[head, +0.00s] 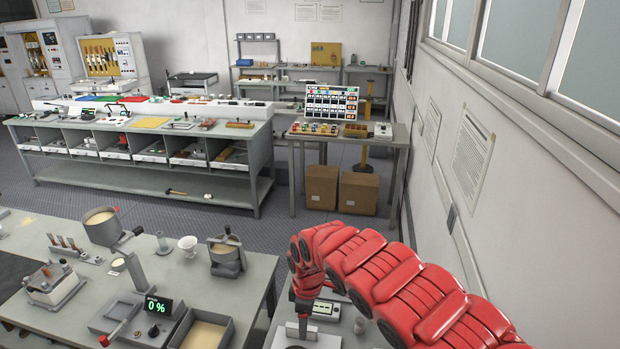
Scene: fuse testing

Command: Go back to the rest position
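My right arm (390,275), red and segmented, comes in from the lower right and arches to the left. Its far end bends down over a small bench at the bottom centre. A grey device with a small display (325,309) stands on the bench right beside the arm's end. My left arm and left gripper are not in view.
A wall (470,150) runs close along the right. Open floor (150,205) lies beyond the left bench, before a long shelved counter (220,125).

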